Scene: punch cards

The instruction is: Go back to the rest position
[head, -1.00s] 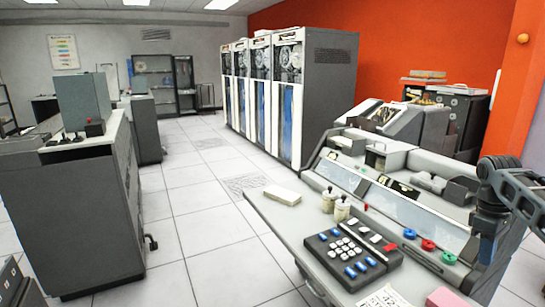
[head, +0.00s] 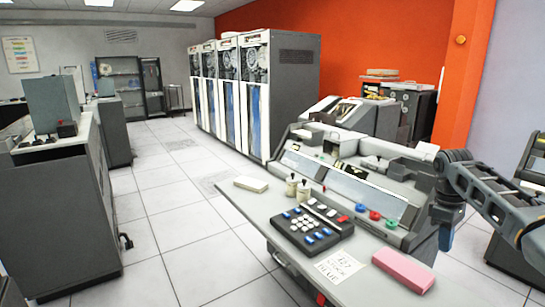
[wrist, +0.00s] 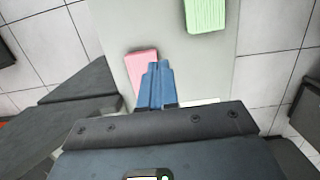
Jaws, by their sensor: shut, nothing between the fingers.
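My gripper (head: 446,236) hangs from my bent arm (head: 495,193) at the right of the head view, beside the right end of the console. Its blue fingers point down. In the wrist view the gripper (wrist: 158,68) has its blue fingers pressed together, with nothing between them. A pink block (head: 402,270) lies on the desk (head: 262,222), left of and in front of the gripper in the head view. The block also shows in the wrist view (wrist: 141,66), just left of the fingertips, partly hidden by them.
The console (head: 350,180) stands on the desk, with a keypad (head: 312,226) and a printed sheet (head: 340,266) before it. A green block (wrist: 205,15) lies on the desk. Tape cabinets (head: 262,95) stand behind. Open tiled floor (head: 165,215) lies to the left.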

